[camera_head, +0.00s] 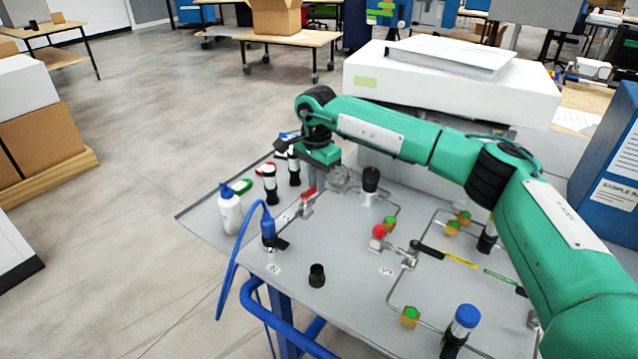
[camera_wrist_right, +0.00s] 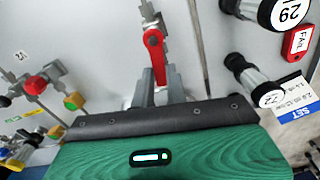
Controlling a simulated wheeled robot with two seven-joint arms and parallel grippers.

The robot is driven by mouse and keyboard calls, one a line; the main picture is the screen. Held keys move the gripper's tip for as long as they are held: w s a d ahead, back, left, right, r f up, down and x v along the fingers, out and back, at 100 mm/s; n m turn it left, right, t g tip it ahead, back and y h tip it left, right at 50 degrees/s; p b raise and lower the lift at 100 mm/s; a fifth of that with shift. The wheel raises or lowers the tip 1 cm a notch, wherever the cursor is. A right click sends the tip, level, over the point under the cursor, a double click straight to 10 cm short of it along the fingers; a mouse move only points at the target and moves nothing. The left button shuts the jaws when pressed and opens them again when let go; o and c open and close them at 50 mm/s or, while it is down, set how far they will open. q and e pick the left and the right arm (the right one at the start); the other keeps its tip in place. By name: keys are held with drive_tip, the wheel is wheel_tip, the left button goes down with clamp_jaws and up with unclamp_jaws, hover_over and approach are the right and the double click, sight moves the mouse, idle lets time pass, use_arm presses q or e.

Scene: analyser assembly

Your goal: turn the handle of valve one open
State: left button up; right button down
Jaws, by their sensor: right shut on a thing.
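A small valve with a red handle (camera_head: 308,193) stands on the left part of the grey panel; its number label is not legible to me. My right gripper (camera_head: 312,184) reaches down to it from behind, its fingers partly hidden in the head view. In the right wrist view, the red handle (camera_wrist_right: 153,50) runs down between the two grey fingers (camera_wrist_right: 159,84), which are closed on its lower end. My left gripper is not in view.
Another valve with a red knob (camera_head: 379,231) stands to the right. A white bottle (camera_head: 229,209), a blue-topped connector with a hose (camera_head: 268,232) and a black cap (camera_head: 317,275) are nearby. In the wrist view, dark fittings with numbered ends (camera_wrist_right: 255,82) stand right of the fingers.

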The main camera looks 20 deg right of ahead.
drive_tip(key=shift+w+a+n, duration=0.2)
drive_tip(key=shift+w+n, duration=0.1)
drive_tip(key=shift+n, duration=0.7)
drive_tip(key=c, duration=1.4)
unclamp_jaws()
wheel_tip(320, 180, up, 14)
drive_tip(key=shift+f, duration=0.1)
